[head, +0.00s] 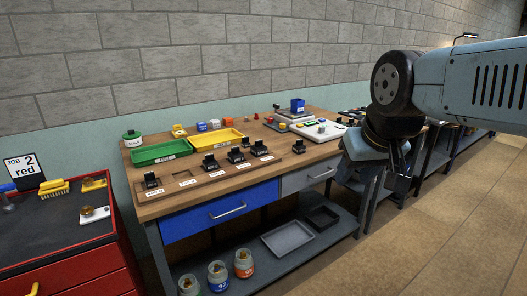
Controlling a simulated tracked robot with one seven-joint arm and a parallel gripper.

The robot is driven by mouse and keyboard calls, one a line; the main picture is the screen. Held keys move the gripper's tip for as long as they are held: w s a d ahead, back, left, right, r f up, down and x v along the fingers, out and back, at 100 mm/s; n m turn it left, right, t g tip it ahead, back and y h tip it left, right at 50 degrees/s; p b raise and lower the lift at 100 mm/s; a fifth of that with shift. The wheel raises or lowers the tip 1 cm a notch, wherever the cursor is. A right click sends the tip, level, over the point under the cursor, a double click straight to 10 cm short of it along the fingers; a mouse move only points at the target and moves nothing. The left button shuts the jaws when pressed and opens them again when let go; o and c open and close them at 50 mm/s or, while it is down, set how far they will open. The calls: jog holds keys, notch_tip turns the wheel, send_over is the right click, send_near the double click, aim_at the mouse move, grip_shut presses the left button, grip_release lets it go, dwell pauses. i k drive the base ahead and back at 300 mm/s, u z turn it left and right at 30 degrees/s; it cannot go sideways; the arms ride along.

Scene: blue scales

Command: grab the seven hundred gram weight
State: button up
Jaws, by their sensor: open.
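Several black weights stand along a wooden board (195,190) near the front of the workbench (150,210). One weight (151,180) is at the board's left end, others (210,162) (235,156) (259,149) are grouped to the right, and one (298,147) stands at the right end. Small white labels lie in front of them, too small to read, so I cannot tell which is seven hundred grams. My gripper (378,172) is open in the air at the right, apart from the weights, partly hidden by its own wrist.
A green tray (160,161) and a yellow tray (215,147) lie behind the board. Jars (218,276) and grey trays (287,240) sit on the lower shelf. A red cabinet (75,275) stands at left.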

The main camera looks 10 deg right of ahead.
aim_at(299, 148)
jog(key=u, duration=0.25)
jog(key=i, duration=1)
jog(key=z, duration=0.05)
